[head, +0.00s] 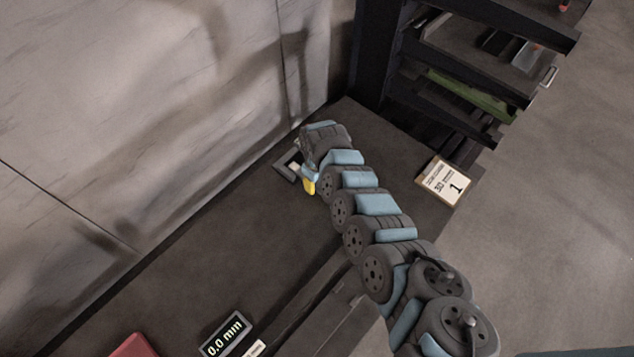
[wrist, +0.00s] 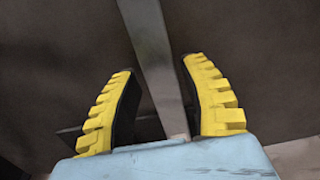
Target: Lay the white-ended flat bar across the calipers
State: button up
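My gripper (head: 311,184) is low at the far end of the dark table in the head view, mostly hidden by my own arm. In the wrist view its two yellow-ribbed fingers (wrist: 162,78) are spread apart. A long flat grey bar (wrist: 150,45) runs between them toward the palm, nearer the right finger; whether it touches that finger is unclear. No white end shows on it in the wrist view. In the head view a dark angular piece with a pale patch (head: 287,171) lies just left of the gripper; I cannot tell whether this is the calipers or the bar.
A 0.0 min display (head: 225,336) and a red object (head: 132,346) are at the near left. A numbered card (head: 444,182) lies on the right. A shelf rack (head: 480,75) stands at the back right, and a wall (head: 150,110) runs along the left. The table's middle left is clear.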

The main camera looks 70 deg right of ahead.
aim_at(317, 184)
dwell(0.3)
notch_tip(317, 184, up, 12)
jog(key=p, duration=0.2)
jog(key=shift+r, duration=0.15)
dwell(0.3)
